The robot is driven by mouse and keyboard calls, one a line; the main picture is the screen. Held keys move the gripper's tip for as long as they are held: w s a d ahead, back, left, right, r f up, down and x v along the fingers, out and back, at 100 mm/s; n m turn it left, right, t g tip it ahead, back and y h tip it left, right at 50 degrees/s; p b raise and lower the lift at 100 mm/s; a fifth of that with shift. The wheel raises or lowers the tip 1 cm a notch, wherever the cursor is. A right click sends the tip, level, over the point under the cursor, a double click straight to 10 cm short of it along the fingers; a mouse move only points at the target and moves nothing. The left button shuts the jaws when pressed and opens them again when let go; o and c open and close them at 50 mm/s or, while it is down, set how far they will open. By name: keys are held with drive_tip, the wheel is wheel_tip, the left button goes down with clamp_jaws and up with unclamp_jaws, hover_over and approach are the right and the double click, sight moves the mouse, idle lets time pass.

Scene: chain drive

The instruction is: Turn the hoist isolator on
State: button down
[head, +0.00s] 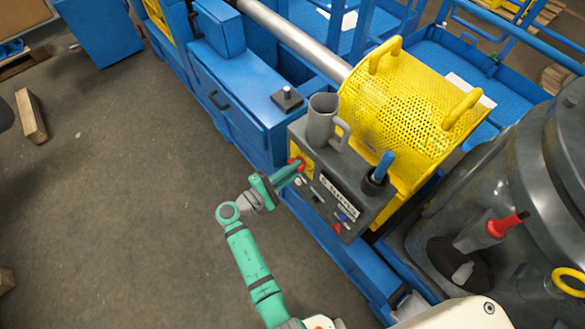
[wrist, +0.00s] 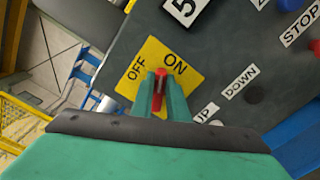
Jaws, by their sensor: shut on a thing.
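The hoist isolator is a red handle (wrist: 160,88) on a yellow plate (wrist: 153,58) marked OFF on the left and ON on the right in the wrist view. In the head view its red part (head: 296,162) shows at the left end of the grey control box (head: 355,209). My green gripper (wrist: 160,96) is shut on the red handle, one finger on each side. The handle's tip points up the plate, between the two words and nearer ON; its exact angle is hard to tell. In the head view my gripper (head: 294,170) reaches the box from the left.
A grey mug (head: 322,122) and a dark cup with a blue-handled tool (head: 379,176) stand on the box. DOWN (wrist: 240,82) and STOP (wrist: 301,27) labels with buttons lie beside the plate. A yellow mesh guard (head: 405,105) rises behind. Open floor (head: 120,200) lies left.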

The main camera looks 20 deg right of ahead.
drive_tip(key=shift+s+d+f+m, duration=0.1)
drive_tip(key=shift+f+m, duration=0.15)
drive_tip(key=shift+m, duration=1.2)
drive_tip(key=shift+s+f+m, duration=0.1)
drive_tip(key=shift+f+m, duration=0.15)
drive_tip(key=shift+m, duration=1.2)
drive_tip(key=c, duration=1.7)
unclamp_jaws()
drive_tip(key=v, duration=1)
drive_tip(key=shift+s+a, duration=0.1)
drive_tip(key=shift+a, duration=0.3)
